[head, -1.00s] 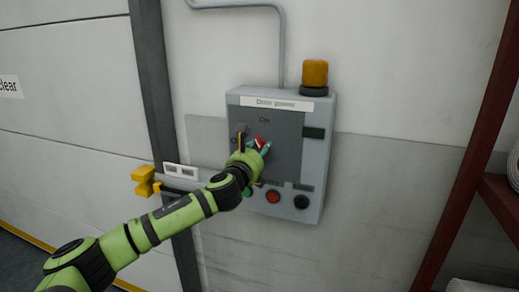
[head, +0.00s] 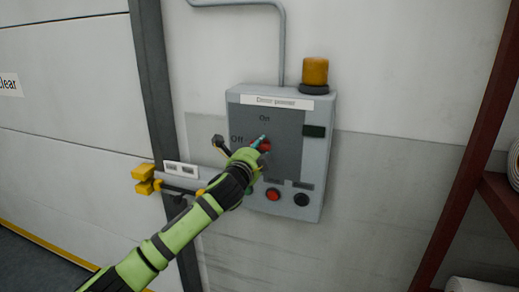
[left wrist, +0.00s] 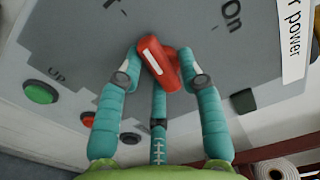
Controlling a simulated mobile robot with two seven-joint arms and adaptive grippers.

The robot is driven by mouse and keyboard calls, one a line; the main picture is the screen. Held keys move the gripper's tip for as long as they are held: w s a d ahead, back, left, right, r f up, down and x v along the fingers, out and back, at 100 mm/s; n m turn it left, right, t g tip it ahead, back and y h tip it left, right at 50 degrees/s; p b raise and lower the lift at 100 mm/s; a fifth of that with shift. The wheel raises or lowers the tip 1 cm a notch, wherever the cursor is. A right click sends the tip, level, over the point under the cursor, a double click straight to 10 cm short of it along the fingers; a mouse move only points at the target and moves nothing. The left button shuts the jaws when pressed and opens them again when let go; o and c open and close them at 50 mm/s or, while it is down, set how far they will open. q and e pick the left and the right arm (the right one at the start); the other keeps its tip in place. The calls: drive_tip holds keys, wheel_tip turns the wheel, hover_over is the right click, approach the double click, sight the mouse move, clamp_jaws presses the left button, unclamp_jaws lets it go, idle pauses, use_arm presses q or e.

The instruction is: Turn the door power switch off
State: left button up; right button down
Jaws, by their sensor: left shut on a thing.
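The door power switch is a red rotary handle (head: 265,146) on a grey control box (head: 318,160) on the wall. "On" is printed above it and "Off" to its left in the head view. My left gripper (head: 258,148) comes up from the lower left and covers part of the handle. In the left wrist view its teal fingers (left wrist: 162,82) are closed around the red handle (left wrist: 154,62). The handle's white stripe slants toward the upper left there, away from "On" and toward a cut-off label at the top edge. My right gripper is in neither view.
Below the switch are a red button (head: 272,194), a black button (head: 301,199) and a green button (left wrist: 41,93). An amber beacon (head: 315,71) tops the box. A yellow fitting (head: 144,180) is at left, and a dark red rack (head: 466,150) is at right.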

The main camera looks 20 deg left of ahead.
use_arm(q)
drive_tip(key=shift+f+n, duration=0.35)
drive_tip(key=shift+n, duration=0.45)
drive_tip(key=shift+d, duration=0.1)
drive_tip(key=o, duration=1)
drive_tip(key=shift+c, duration=0.2)
drive_tip(key=shift+r, duration=0.15)
drive_tip(key=s, duration=1.2)
drive_tip(key=shift+a, duration=0.25)
